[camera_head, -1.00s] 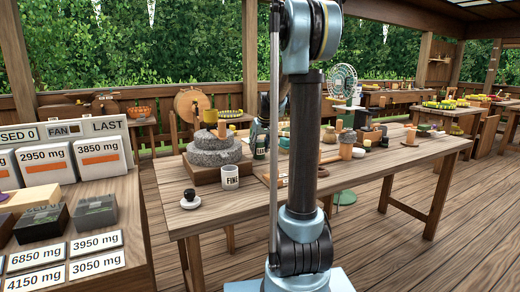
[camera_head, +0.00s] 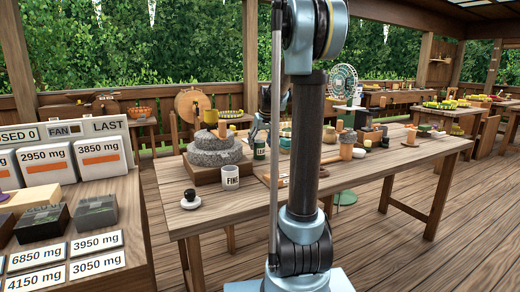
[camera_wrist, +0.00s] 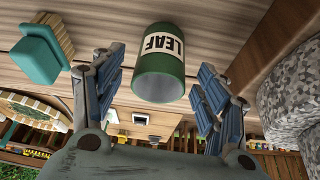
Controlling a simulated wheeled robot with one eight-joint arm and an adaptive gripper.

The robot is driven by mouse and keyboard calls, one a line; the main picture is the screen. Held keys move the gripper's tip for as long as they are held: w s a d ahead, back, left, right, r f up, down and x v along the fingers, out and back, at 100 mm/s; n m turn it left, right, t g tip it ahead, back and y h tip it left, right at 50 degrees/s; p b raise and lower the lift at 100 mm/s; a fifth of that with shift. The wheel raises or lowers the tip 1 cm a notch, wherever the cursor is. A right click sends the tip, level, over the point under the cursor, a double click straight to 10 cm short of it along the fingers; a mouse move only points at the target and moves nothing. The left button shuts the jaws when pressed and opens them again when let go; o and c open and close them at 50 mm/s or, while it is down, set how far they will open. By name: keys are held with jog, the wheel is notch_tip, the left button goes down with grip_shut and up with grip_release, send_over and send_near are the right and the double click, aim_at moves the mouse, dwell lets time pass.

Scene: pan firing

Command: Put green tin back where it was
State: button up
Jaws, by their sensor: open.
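My gripper (camera_wrist: 162,61) is open, with one blue-padded finger on each side of the tin in the picture. Gaps show between the fingers and the tin. I cannot tell how far the tin is beyond the fingertips.
The stone mill (camera_head: 213,150) stands left of the tin; its grey stone (camera_wrist: 290,103) is at the right in the wrist view. A teal block-like object (camera_wrist: 38,52) is on the opposite side of the tin from the mill. Several small items crowd the table's right.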

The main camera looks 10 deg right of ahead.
jog(key=v, duration=0.9)
jog(key=shift+r, duration=0.15)
